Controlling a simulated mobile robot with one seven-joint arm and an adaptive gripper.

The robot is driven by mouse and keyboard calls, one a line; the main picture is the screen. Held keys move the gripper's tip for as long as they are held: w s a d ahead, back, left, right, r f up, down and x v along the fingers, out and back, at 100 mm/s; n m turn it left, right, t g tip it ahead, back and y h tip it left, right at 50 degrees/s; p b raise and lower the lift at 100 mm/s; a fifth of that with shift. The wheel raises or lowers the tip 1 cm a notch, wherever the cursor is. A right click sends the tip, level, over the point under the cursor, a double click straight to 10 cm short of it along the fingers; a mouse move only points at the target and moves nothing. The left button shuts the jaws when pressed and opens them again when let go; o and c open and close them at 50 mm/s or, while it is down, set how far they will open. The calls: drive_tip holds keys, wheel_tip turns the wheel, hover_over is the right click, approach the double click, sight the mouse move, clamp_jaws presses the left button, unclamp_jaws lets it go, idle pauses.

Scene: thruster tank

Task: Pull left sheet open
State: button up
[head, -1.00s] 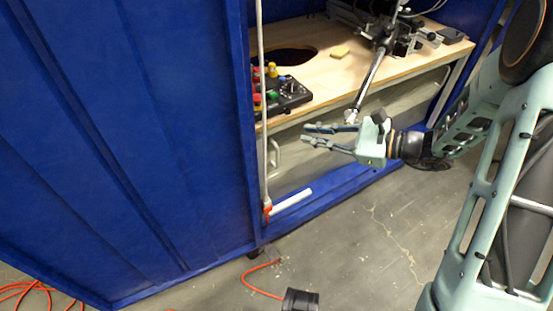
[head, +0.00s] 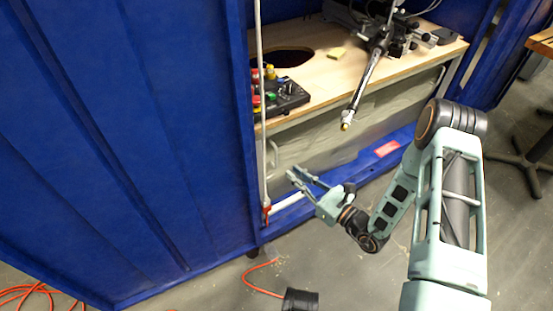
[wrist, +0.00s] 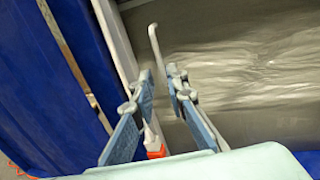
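The left sheet (head: 130,120) is a large blue panel filling the left of the head view. A thin pale pole (head: 262,110) runs upright along its right edge, with a red fitting (head: 267,209) near the bottom. My gripper (head: 293,174) is open and empty, just right of the pole in the picture and a little above the red fitting. In the wrist view, the blue sheet (wrist: 45,70) is at left and the pole (wrist: 112,35) passes behind the left finger. The fingertips (wrist: 159,74) are apart with nothing between them. I cannot tell whether a finger touches the pole.
A wooden bench (head: 325,75) with a black button box (head: 280,92) and a metal arm stands inside the tank opening. A pale handle (wrist: 155,45) sticks up beyond my fingertips. A blue lower rail (head: 345,188) crosses the opening. An orange cable (head: 258,280) lies on the floor.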

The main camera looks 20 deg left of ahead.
sight(276, 166)
drive_tip(key=b+x, duration=0.1)
drive_tip(key=x, duration=0.8)
drive_tip(key=shift+b, duration=0.4)
drive_tip(key=shift+c, duration=0.4)
clamp_jaws()
